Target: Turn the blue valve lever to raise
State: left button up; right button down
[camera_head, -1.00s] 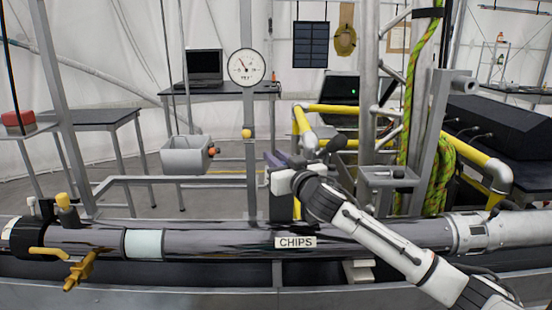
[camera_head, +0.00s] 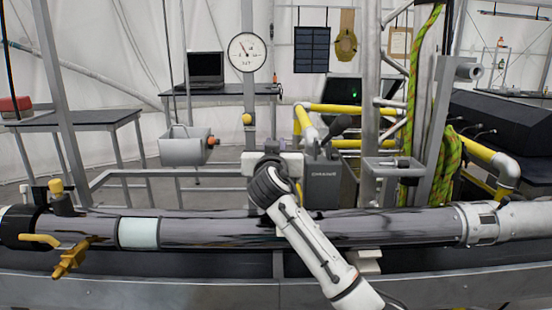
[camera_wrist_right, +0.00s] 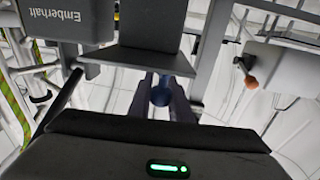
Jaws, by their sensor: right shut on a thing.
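A dark blue rounded piece (camera_wrist_right: 160,97), apparently the valve lever's end, sits between the dark fingers of my right gripper (camera_wrist_right: 161,88) in the right wrist view. The fingers are shut on it from both sides. The rest of the lever is hidden behind the grey post and fingers. In the head view my right wrist (camera_head: 268,183) covers the fingers and the lever, at the upright post behind the big pipe. A round pressure gauge (camera_head: 247,52) is on that post above; its needle points to the upper left. My left gripper is not in view.
A dark box (camera_head: 322,185) stands just right of my wrist; the wrist view shows its lettering (camera_wrist_right: 63,15). A grey bin (camera_head: 183,150) with an orange knob hangs at the left. The long pipe (camera_head: 200,232) crosses in front. Yellow pipes (camera_head: 345,110) stand at the right.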

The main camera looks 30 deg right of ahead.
jog(key=h+b, duration=0.1)
jog(key=m+g+b, duration=0.1)
jog(key=m+g+h, duration=0.1)
jog(key=shift+w+f+h+b, duration=0.25)
jog(key=shift+h+b, duration=0.05)
jog(key=shift+b, duration=0.1)
jog(key=shift+m+g+h+b, duration=0.5)
jog(key=shift+m+g+b, duration=0.1)
jog(key=shift+g, duration=0.1)
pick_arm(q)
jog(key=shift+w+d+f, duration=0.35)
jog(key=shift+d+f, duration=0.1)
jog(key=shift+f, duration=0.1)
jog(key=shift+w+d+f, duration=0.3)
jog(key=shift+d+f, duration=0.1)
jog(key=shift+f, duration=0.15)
pick_arm(e)
jog(key=shift+w+d+r+g, duration=0.1)
jog(key=shift+r+g, duration=0.05)
jog(key=shift+g, duration=0.15)
pick_arm(q)
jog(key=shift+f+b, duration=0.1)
jog(key=shift+b, duration=0.2)
pick_arm(e)
jog(key=shift+r+m+h, duration=0.1)
jog(key=shift+m+h, duration=0.3)
